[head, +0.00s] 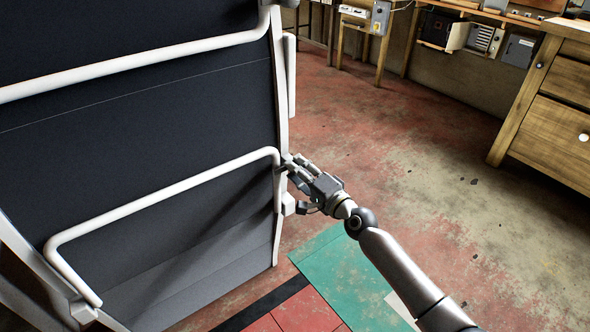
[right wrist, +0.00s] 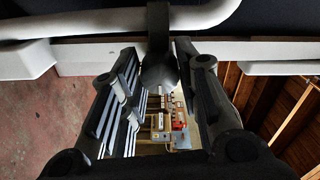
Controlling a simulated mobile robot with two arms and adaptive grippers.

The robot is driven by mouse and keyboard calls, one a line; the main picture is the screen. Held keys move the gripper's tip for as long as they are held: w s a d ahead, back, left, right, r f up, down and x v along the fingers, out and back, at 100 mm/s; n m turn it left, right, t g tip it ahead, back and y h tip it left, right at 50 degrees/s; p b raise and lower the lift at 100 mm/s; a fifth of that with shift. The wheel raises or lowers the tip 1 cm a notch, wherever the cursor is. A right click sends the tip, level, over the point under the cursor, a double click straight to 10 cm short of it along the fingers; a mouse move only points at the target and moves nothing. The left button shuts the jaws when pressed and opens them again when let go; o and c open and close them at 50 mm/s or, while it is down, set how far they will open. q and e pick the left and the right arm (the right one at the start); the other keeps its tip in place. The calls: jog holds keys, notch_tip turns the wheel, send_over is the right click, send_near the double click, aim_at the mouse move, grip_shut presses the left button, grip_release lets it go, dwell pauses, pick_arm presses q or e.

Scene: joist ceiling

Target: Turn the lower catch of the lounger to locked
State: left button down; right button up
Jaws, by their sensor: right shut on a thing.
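The lounger stands tall at the left of the head view, with dark fabric (head: 140,115) and white tube frame (head: 165,190). My right gripper (head: 289,167) is at its right edge, where the lower tube loop meets the side rail. In the right wrist view, the lower catch (right wrist: 158,72) is a dark bar with a rounded end across the white rail, between the two fingers of my right gripper (right wrist: 162,75). The gripper is shut on it. The catch is mostly hidden by the fingers in the head view, and I cannot tell its setting. My left gripper is not in view.
A white block (head: 289,204) sits on the rail just below the gripper. A green floor patch (head: 345,270) and a red one (head: 305,312) lie below my right arm. A wooden drawer cabinet (head: 550,120) stands at the right. The floor between is clear.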

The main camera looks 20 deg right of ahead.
jog(key=shift+s+a+f, duration=0.2)
jog(key=shift+f, duration=0.15)
jog(key=o, duration=1)
jog(key=shift+s+r, duration=0.1)
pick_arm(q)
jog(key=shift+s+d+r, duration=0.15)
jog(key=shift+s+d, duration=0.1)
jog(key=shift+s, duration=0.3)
pick_arm(e)
jog(key=shift+s+d+r, duration=0.3)
jog(key=shift+s+d, duration=0.1)
jog(key=shift+s, duration=0.2)
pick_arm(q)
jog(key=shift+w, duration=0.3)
pick_arm(e)
jog(key=v, duration=1.2)
jog(key=shift+r, duration=0.15)
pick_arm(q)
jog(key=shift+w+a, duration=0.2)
pick_arm(e)
jog(key=shift+w, duration=0.15)
